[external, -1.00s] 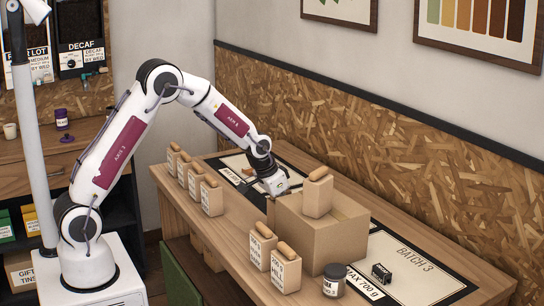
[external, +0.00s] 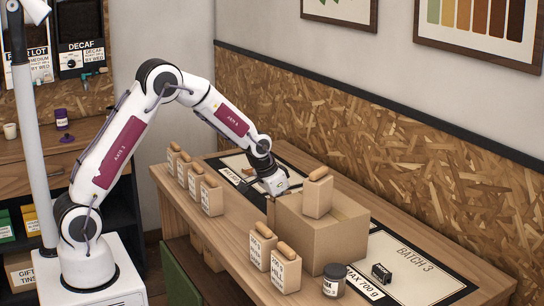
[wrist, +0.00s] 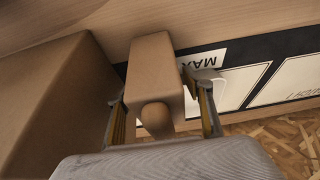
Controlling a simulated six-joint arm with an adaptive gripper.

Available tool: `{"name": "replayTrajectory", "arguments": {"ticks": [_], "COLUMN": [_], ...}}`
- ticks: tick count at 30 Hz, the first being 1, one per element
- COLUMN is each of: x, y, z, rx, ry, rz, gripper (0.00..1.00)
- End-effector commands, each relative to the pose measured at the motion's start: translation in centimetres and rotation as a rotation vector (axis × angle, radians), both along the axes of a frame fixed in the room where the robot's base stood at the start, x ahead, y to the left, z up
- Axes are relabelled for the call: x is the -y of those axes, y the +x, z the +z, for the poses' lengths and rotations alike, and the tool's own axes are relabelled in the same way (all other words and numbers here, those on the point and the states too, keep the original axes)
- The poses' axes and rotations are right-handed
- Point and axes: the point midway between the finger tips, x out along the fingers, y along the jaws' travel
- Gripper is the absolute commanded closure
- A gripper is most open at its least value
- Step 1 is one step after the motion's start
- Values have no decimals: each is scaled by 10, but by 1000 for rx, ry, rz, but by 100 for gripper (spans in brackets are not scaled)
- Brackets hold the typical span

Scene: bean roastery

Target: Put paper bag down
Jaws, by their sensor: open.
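In the wrist view a tan paper bag (wrist: 151,65) with a rolled top stands between the two fingers of my gripper (wrist: 160,92). The fingers are apart, one on each side of it, with some space visible on the right. The bag appears to stand upright at the black-bordered mat by its MAX label (wrist: 200,62). In the external view my gripper (external: 274,184) is low at the far left of the cardboard box (external: 315,238), and I cannot make out this bag there; the box seems to hide it.
The box (wrist: 45,100) fills the left of the wrist view, close to the left finger. Another bag (external: 318,198) stands on the box. Several bags (external: 212,197) line the table's left edge.

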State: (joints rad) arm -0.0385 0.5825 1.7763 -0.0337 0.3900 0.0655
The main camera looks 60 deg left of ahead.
Motion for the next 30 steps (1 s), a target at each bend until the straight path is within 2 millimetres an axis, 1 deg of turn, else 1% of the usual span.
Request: {"name": "replayTrajectory", "arguments": {"ticks": [8,30], "x": [0,0], "y": [-7,-40], "z": [19,98], "rx": [2,2], "ry": [0,0], "rz": [0,0], "gripper": [49,49]}}
